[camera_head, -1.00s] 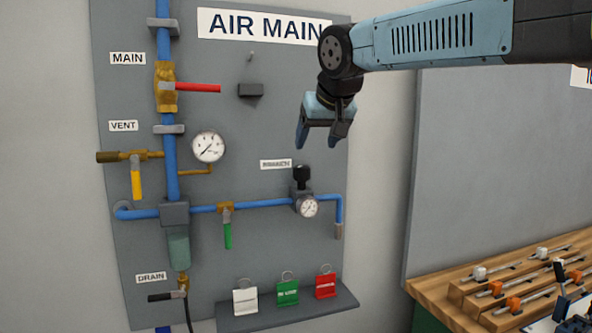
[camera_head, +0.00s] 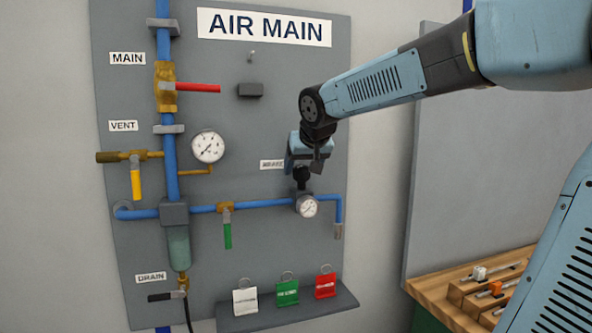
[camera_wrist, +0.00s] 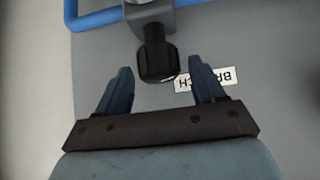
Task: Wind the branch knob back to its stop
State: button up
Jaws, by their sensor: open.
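The branch knob (camera_head: 302,180) is a black knob on top of the grey regulator body (camera_head: 301,195), above a small round gauge (camera_head: 308,207) on the blue branch pipe. My gripper (camera_head: 308,162) is open, just above the knob in the head view. In the wrist view the black knob (camera_wrist: 156,62) lies ahead of and between the two blue fingers of my gripper (camera_wrist: 162,82), with gaps on both sides. The BRANCH label (camera_wrist: 206,80) is partly hidden by the right finger. The gauge does not show in the wrist view.
The blue pipe (camera_head: 265,203) runs sideways to the green-handled valve (camera_head: 227,230). A larger gauge (camera_head: 208,147), the red main lever (camera_head: 197,87) and the yellow vent handle (camera_head: 136,185) are to the left. A shelf (camera_head: 290,313) with tags is below.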

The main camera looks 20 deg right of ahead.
jog(key=shift+w+f, duration=0.5)
jog(key=shift+c, duration=0.2)
jog(key=c, duration=0.9)
jog(key=shift+o, duration=0.4)
jog(key=shift+a, duration=0.4)
jog(key=shift+d, duration=0.15)
jog(key=shift+c, duration=0.8)
jog(key=shift+d, duration=0.1)
jog(key=shift+d+r, duration=0.1)
jog(key=shift+r+n+y, duration=0.1)
jog(key=shift+n+y, duration=0.6)
jog(key=shift+n, duration=0.1)
